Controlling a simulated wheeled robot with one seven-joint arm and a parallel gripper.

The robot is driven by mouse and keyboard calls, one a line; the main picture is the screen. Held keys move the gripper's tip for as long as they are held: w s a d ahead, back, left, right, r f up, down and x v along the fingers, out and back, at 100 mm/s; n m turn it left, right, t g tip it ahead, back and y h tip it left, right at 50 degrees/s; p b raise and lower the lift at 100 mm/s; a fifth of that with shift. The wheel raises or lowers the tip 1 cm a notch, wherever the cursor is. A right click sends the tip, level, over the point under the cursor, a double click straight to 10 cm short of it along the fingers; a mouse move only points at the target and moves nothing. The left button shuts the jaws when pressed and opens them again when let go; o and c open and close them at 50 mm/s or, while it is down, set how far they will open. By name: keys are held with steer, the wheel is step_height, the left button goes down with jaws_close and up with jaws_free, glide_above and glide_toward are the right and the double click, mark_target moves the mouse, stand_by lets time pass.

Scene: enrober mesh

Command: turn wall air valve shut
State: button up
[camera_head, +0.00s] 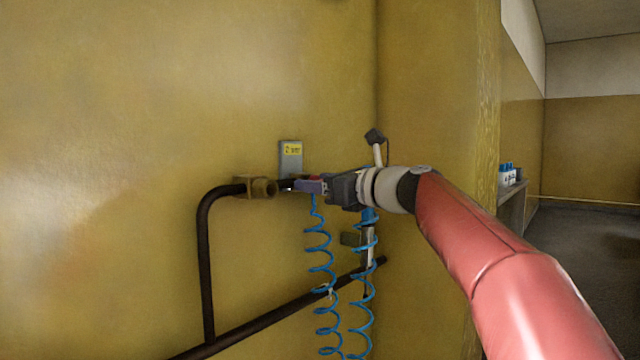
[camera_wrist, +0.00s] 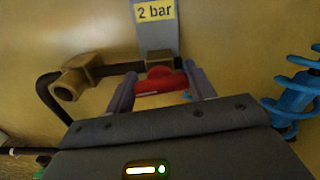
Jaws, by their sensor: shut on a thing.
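The air valve is on the yellow wall, with a brass body (camera_wrist: 72,84) at the end of a dark pipe. Its red handle (camera_wrist: 160,80) shows in the wrist view between the two fingers of my gripper (camera_wrist: 161,90). The fingers are shut on the red handle, one on each side. In the head view my gripper (camera_head: 306,186) reaches the valve from the right, just right of the brass body (camera_head: 262,188), and its fingers hide most of the handle. A grey plate (camera_head: 291,158) with a yellow label stands above; the label reads "2 bar" in the wrist view (camera_wrist: 155,11).
A coiled blue hose (camera_head: 320,258) hangs below my gripper, with a second coil right of it, close to my wrist. The dark pipe (camera_head: 206,265) runs down the wall and joins a slanting pipe. A shelf with small blue-topped bottles (camera_head: 510,175) is at the right.

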steer(key=n, duration=0.4)
steer(key=shift+f+b, duration=0.1)
steer(key=shift+b, duration=0.25)
steer(key=n+b, duration=0.1)
steer(key=n, duration=0.3)
steer(key=n+b, duration=0.1)
steer(key=n, duration=0.3)
steer(key=shift+f, duration=0.1)
steer(key=shift+n+b, duration=0.85)
steer(key=shift+n, duration=1.35)
steer(key=o, duration=1)
steer(key=shift+s, duration=0.1)
